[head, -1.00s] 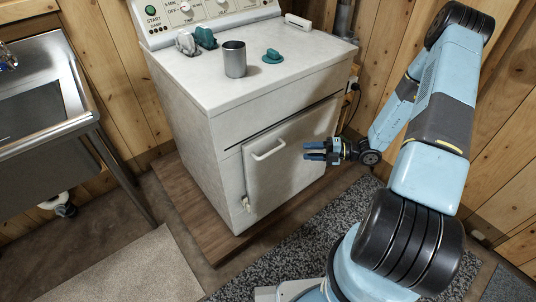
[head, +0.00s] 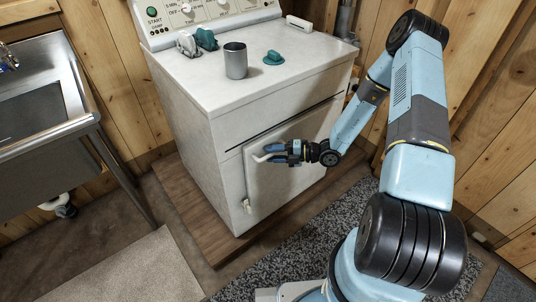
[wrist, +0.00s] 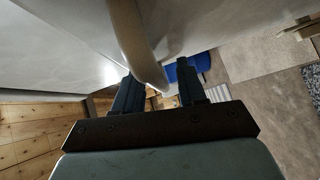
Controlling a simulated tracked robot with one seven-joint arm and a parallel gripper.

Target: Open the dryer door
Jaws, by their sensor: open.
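The white dryer (head: 185,150) stands on a wooden platform, and its front door (head: 262,192) looks shut. A white bar handle (head: 258,159) is fixed to the upper part of the door. My gripper (head: 272,153) is at the handle in the head view and covers much of it. In the wrist view the handle (wrist: 138,45) comes down from the top to between the two open fingers of my gripper (wrist: 158,88). I cannot tell whether a finger touches it.
On the dryer top stand a metal cup (head: 236,61), a teal knob-like object (head: 274,57) and small items near the control panel. A metal sink (head: 45,100) is at the left. A speckled rug (head: 290,250) and a beige mat (head: 125,270) lie on the floor in front.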

